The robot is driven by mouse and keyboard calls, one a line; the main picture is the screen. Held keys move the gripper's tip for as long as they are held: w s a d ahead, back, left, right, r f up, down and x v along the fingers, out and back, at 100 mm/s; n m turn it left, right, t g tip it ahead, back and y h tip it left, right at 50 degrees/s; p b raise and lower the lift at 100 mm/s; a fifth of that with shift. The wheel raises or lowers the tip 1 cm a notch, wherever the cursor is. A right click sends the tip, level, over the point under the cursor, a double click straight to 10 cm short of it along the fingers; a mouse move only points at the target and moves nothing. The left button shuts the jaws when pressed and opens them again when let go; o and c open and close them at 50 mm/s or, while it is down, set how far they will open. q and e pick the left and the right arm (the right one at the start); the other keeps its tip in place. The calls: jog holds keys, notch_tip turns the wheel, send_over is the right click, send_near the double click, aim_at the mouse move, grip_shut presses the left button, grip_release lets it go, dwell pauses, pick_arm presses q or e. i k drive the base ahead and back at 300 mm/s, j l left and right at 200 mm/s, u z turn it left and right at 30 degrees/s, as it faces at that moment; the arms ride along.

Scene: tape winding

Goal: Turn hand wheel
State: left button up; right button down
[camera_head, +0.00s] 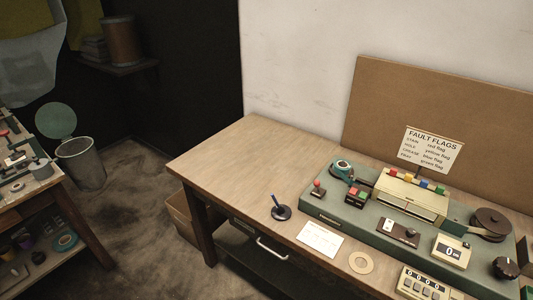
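A green tape winding machine (340,208) lies along the back of the wooden table. At its right end is a dark brown round disc (491,222) lying flat, and in front of it a black round knob (506,267). I cannot tell for sure which of these is the hand wheel. A teal roll (342,167) sits at the machine's left end. Neither of my grippers is in view, and nothing touches the disc or the knob.
The table (245,150) is bare at its left. A dark blue stick on a round base (281,207), a white card (320,238), a tan ring (361,262) and a counter box (425,286) lie before the machine. A "FAULT FLAGS" sign (434,147) stands behind.

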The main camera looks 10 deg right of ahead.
aim_at(505, 268)
jog(key=z, duration=1.55)
